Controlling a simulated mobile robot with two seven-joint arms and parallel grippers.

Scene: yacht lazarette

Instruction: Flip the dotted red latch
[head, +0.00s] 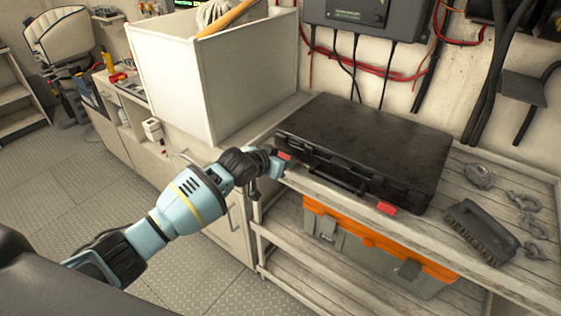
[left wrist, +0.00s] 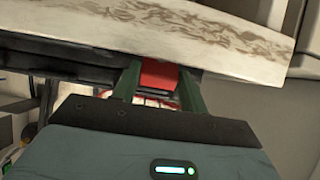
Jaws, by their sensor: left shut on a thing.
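A black case (head: 365,150) lies closed on the top shelf of a wooden rack. It has a red latch (head: 285,156) at the left end of its front side and another red latch (head: 387,209) at the right end. I cannot make out dots on either in the head view. My left gripper (head: 277,163) is at the left latch, partly covering it. In the left wrist view, the fingers of my left gripper (left wrist: 158,85) are shut on this red latch (left wrist: 158,74), one on each side. My right gripper is not in view.
A brush (head: 480,230) and several metal shackles lie right of the case. An orange and grey toolbox (head: 375,250) stands on the shelf below. A white open bin (head: 220,80) stands left of the case, close to my left arm.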

